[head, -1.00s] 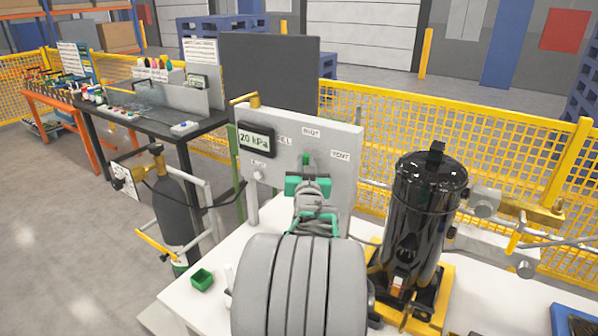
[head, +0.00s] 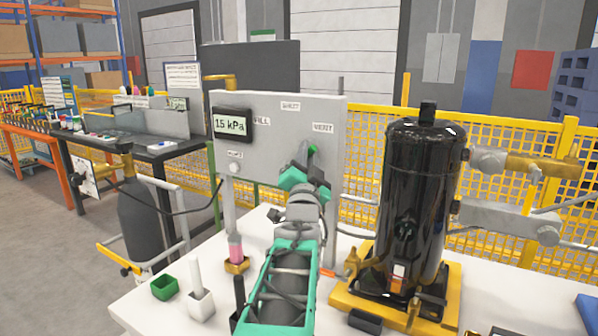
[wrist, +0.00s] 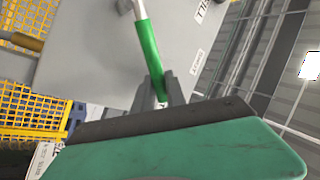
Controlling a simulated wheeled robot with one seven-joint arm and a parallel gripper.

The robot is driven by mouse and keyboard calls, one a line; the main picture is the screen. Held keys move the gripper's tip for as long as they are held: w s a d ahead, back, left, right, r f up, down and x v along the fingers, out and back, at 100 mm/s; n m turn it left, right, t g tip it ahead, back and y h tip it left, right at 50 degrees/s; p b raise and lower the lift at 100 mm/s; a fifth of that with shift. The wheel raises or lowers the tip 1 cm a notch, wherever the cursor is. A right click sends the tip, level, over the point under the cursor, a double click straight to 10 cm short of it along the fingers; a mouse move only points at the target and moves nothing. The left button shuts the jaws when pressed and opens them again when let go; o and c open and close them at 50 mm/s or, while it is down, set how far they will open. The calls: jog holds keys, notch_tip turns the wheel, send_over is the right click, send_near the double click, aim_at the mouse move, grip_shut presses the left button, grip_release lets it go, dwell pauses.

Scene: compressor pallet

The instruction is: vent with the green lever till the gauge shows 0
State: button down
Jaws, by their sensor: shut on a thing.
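The gauge (head: 230,125) at the left of the grey panel (head: 245,103) reads 15 kPa. The green lever (head: 313,149) shows as a small tip on the panel's right side, below the VENT label (head: 322,127); my gripper hides the rest. In the wrist view the lever (wrist: 147,45) runs from a pale metal stem down between my grey fingers. My gripper (head: 309,172) is shut on the lever; its fingers also show in the wrist view (wrist: 163,92).
A black compressor (head: 418,205) stands on a yellow base right of my arm. A dark cylinder (head: 140,215) stands beyond.

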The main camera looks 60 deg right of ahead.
jog(key=shift+s+m+h+b, duration=0.2)
jog(key=shift+m+h+b, duration=0.1)
jog(key=shift+m+b, duration=0.15)
jog(key=c, duration=1.6)
grip_release()
jog(key=shift+d+f, duration=0.1)
jog(key=shift+f, duration=0.05)
jog(key=shift+c, duration=0.2)
jog(key=shift+f, duration=0.1)
jog(key=v, duration=0.7)
jog(key=shift+a, duration=0.4)
jog(key=shift+s, duration=0.1)
